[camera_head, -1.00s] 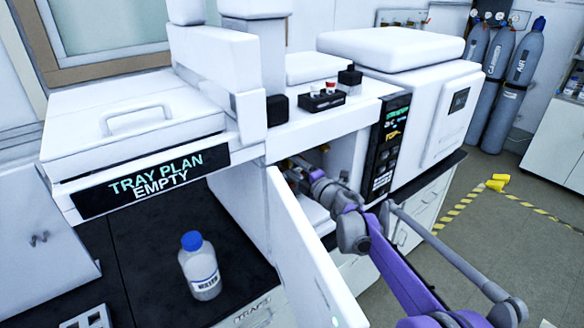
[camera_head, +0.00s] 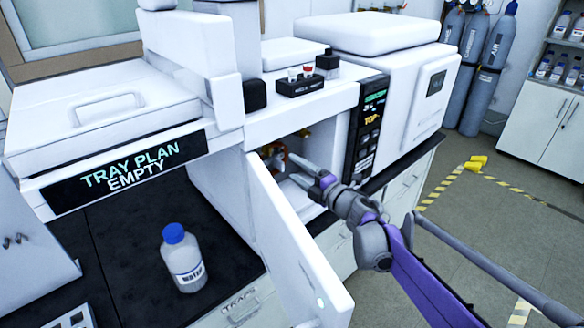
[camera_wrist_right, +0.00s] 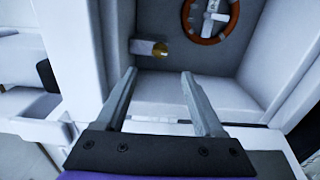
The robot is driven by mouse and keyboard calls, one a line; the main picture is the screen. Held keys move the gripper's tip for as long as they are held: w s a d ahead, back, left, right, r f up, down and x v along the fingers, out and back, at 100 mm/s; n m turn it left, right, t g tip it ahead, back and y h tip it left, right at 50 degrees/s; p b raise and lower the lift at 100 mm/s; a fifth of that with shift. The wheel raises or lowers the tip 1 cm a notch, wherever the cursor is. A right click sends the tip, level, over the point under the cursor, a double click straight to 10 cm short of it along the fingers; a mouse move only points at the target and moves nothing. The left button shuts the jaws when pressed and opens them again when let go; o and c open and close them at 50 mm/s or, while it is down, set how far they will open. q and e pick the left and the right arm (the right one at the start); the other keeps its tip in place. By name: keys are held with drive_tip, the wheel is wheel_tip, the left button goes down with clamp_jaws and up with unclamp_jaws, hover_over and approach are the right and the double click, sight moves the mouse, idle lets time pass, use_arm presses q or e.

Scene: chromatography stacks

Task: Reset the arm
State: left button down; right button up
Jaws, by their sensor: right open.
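My right gripper (camera_head: 299,171) is in front of the open compartment of the white instrument, to the right of its opened door (camera_head: 297,240). Its two fingers are apart and nothing is between them. In the right wrist view the open gripper (camera_wrist_right: 160,85) points into the compartment. An orange-brown ring (camera_wrist_right: 207,40) around a metal fitting and a small brass-ended fitting (camera_wrist_right: 161,49) are at the compartment's back, apart from the fingers. My left gripper is not in view.
A water bottle with a blue cap (camera_head: 183,257) stands on the dark bench at left. A sign (camera_head: 125,172) reads "TRAY PLAN EMPTY". A dark control panel (camera_head: 369,127) borders the opening on the right.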

drive_tip(key=s+d+r+m+t+h+p, duration=0.2)
drive_tip(key=s+d+r+m+t+h, duration=0.15)
drive_tip(key=s+d+m+h, duration=0.45)
drive_tip(key=s+d+f+m+g+h, duration=0.3)
drive_tip(key=s+d+m+g+h, duration=0.25)
drive_tip(key=m, duration=0.45)
drive_tip(key=s+a+f+m+g+y+p, duration=0.1)
drive_tip(key=s+f+m+g, duration=0.1)
drive_tip(key=s+f, duration=0.3)
drive_tip(key=s+a+f+m+g+y, duration=0.1)
drive_tip(key=s+f, duration=0.4)
drive_tip(key=s, duration=0.7)
drive_tip(key=s+a+f+m+g+y+p, duration=0.1)
drive_tip(key=s+f+m+g, duration=0.3)
drive_tip(key=s, duration=0.4)
drive_tip(key=shift+s+a+f+p, duration=0.2)
drive_tip(key=shift+s+f+p, duration=0.1)
drive_tip(key=shift+f, duration=0.35)
